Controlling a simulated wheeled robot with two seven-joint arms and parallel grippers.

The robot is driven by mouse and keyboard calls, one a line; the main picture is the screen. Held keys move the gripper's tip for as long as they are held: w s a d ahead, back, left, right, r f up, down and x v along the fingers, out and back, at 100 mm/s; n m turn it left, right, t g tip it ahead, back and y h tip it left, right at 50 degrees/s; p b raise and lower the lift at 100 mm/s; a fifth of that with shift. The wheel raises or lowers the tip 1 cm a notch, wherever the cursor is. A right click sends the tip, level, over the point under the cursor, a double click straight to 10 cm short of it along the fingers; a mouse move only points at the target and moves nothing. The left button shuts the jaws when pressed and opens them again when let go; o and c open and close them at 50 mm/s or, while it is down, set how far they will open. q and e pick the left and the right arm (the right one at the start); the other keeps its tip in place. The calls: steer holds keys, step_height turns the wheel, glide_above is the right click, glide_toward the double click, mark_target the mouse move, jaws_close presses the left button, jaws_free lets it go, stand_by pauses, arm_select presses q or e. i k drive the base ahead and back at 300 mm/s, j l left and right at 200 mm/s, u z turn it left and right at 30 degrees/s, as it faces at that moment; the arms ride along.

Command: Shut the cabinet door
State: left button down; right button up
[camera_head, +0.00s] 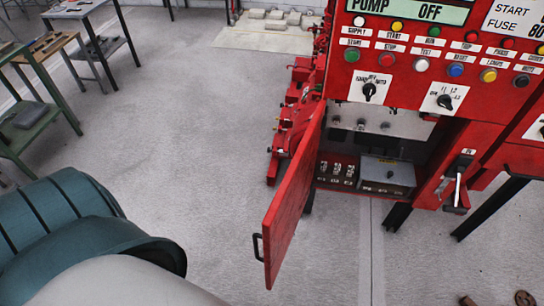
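The red cabinet door (292,205) stands open, swung out toward me from the left side of the cabinet opening. Its black handle (257,246) is near the door's lower free edge, and nothing touches it. The red cabinet (405,120) shows an open compartment with a row of small switches (337,171) and a grey box (388,172) inside. A teal and white arm link of mine fills the lower left, apart from the door. Neither gripper can be made out.
A control panel with buttons (455,69) and knobs is above the opening. A lever (457,183) is on the cabinet's right. Red pump parts (287,130) stand behind the door. Work tables (85,20) are at upper left. Small brown shapes (525,298) lie at the bottom right edge, unclear. Open floor (190,130) lies left of the door.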

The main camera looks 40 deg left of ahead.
mark_target(279, 226)
steer(key=i+j+z, duration=0.1)
steer(key=j, duration=0.6)
steer(key=j+z, duration=0.1)
steer(key=j, duration=0.6)
steer(key=k+z, duration=0.2)
steer(key=k, duration=0.95)
